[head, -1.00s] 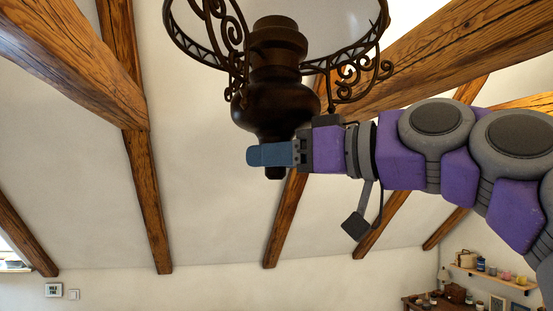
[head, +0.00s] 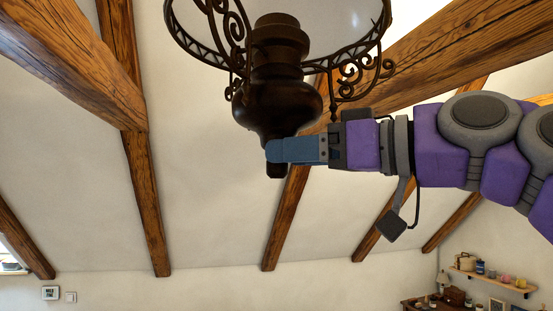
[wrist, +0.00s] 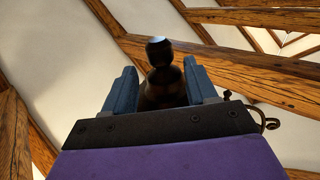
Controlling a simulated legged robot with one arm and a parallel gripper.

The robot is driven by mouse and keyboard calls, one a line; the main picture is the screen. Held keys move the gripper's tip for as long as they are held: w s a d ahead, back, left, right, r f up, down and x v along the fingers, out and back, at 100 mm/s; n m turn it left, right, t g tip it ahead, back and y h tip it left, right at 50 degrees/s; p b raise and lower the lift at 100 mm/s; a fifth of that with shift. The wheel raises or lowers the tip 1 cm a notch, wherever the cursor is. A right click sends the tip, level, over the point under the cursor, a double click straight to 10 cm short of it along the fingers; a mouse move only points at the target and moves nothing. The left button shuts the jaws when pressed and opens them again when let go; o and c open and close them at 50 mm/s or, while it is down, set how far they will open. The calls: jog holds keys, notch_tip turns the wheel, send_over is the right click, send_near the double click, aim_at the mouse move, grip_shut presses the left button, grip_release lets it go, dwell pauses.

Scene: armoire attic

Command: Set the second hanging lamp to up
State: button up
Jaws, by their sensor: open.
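The hanging lamp fills the top middle of the head view, with a dark turned-wood body (head: 277,100), a pale shade (head: 290,22) and black scrolled ironwork. Its lower end narrows to a small knob (head: 276,170), which also shows in the wrist view (wrist: 159,50). My gripper (head: 272,151) reaches in from the right with its blue fingers level at the lamp's lower neck. In the wrist view the fingers (wrist: 160,85) are apart, one on each side of the lamp's lower part. I cannot tell whether they touch it. The lamp's top is out of view.
Large wooden beams (head: 75,55) slope across the white ceiling. A wall shelf (head: 495,280) with small pots and a cabinet (head: 440,303) stand at the lower right. The space left of the lamp is clear.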

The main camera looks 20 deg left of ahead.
jog(key=s+d, duration=0.2)
jog(key=d, duration=1.1)
jog(key=shift+s+d, duration=0.25)
jog(key=shift+d, duration=0.15)
jog(key=shift+a, duration=0.1)
